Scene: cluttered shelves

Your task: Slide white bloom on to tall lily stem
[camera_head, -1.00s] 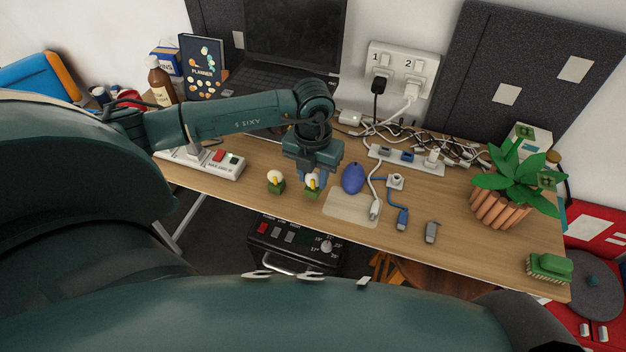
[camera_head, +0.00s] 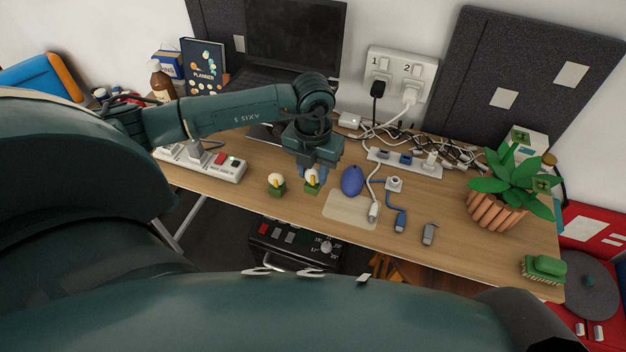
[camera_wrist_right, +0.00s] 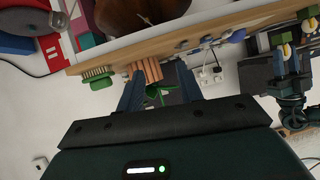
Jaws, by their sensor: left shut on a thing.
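Two small lily pieces stand near the table's front edge in the head view. Each has a white bloom, a yellow centre and a green block base. The left lily (camera_head: 276,185) stands free. The right white bloom (camera_head: 311,176) is at the fingertips of my left gripper (camera_head: 319,171), which is shut on it from above and behind. Its green base (camera_head: 312,189) shows just below. I cannot tell from here how far the bloom sits down on its stem. My right gripper (camera_wrist_right: 160,74) is open and empty in the right wrist view, away from the lilies.
A blue egg-shaped thing (camera_head: 352,181) stands close to the right of the held bloom. A beige mat (camera_head: 345,208), cables and a grey plug (camera_head: 429,233) lie farther right. A potted plant (camera_head: 497,210) and green brush (camera_head: 544,268) are at the right end.

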